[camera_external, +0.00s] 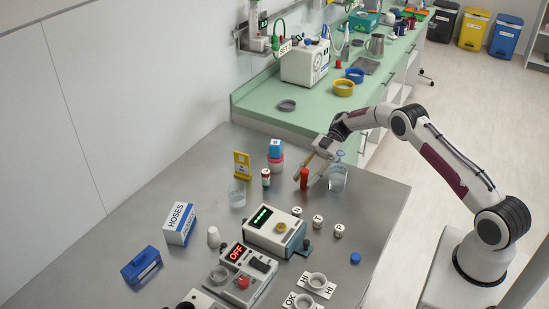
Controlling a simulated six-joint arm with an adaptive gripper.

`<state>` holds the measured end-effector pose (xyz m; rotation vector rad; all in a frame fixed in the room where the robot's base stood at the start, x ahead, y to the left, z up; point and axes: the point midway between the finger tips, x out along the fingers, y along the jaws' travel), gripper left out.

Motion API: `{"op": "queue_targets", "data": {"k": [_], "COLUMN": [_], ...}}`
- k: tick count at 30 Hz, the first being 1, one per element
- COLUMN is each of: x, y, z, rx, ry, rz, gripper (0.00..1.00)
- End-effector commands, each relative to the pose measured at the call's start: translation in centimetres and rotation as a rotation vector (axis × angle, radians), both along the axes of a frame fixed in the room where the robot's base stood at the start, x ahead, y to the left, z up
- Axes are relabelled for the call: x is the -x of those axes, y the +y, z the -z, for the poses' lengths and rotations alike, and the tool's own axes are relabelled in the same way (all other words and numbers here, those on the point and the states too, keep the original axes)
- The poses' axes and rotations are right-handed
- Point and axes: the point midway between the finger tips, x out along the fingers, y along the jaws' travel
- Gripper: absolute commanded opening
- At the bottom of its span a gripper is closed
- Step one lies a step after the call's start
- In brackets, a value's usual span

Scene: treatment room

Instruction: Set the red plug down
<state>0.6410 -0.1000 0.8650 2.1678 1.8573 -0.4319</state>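The red plug (304,180) is a small upright red cylinder at the back right of the steel table (365,205). My gripper (307,176) reaches down to it from the upper right, with its tan fingers at the plug, one on its left and one on its right. The view is too small to tell whether the fingers press on the plug or stand apart from it. I cannot tell whether the plug's bottom touches the table.
A glass beaker (338,178) stands close right of the plug. A red-and-white bottle (266,178), a yellow holder (242,165) and a clear glass (237,194) stand to its left. A device with a green display (272,228) and several small white-topped pieces are in front.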

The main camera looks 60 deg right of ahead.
Motion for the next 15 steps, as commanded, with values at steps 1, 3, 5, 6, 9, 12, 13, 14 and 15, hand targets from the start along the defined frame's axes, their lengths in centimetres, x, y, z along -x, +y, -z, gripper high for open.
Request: {"op": "queue_targets", "data": {"k": [1, 3, 5, 6, 9, 12, 13, 14, 15], "x": [0.1, 0.2, 0.2, 0.3, 0.6, 0.7, 0.8, 0.8, 0.9], "y": [-0.6, -1.4, -2.1, -2.6, -3.8, -4.9, -5.3, -5.6, -5.9], "z": [-0.2, -0.6, -0.9, -1.1, -1.5, -2.0, -2.1, -2.2, -2.4], "rx": [0.001, 0.001, 0.001, 0.001, 0.002, 0.001, 0.002, 0.002, 0.001], "ry": [-0.002, -0.002, -0.002, -0.002, -0.001, -0.001, -0.002, -0.002, -0.002], "rz": [0.002, 0.002, 0.002, 0.003, 0.001, 0.002, 0.002, 0.002, 0.001], "gripper": [0.32, 0.32, 0.32, 0.32, 0.32, 0.32, 0.32, 0.32, 0.32]}}
